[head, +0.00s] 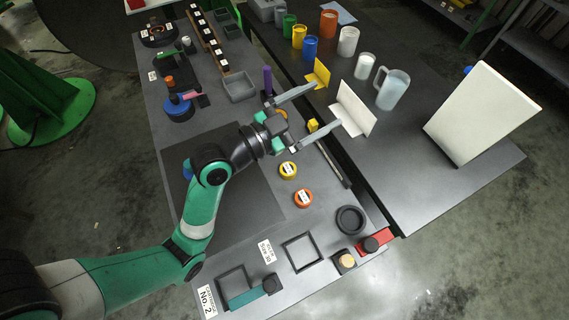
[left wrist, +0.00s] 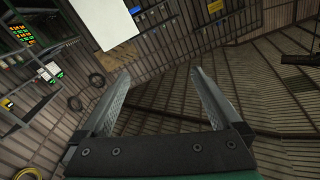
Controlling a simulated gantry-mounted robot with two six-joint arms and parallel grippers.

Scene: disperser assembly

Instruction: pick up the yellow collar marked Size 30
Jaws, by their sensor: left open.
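Another orange ring is partly hidden behind my left gripper. My left gripper (head: 328,104) is open and empty, raised over the gap between the two tables, above and to the right of the yellow collar in the picture. The left wrist view shows its spread fingers (left wrist: 160,75) with nothing between them. My right gripper is not in view.
A card reading Size 30 (head: 266,251) lies near the front by a square frame (head: 302,252). A dark ring (head: 351,219) sits at right. A purple post (head: 267,80) and a grey tray (head: 238,87) stand behind the gripper. Cups and a white panel (head: 483,113) occupy the right table.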

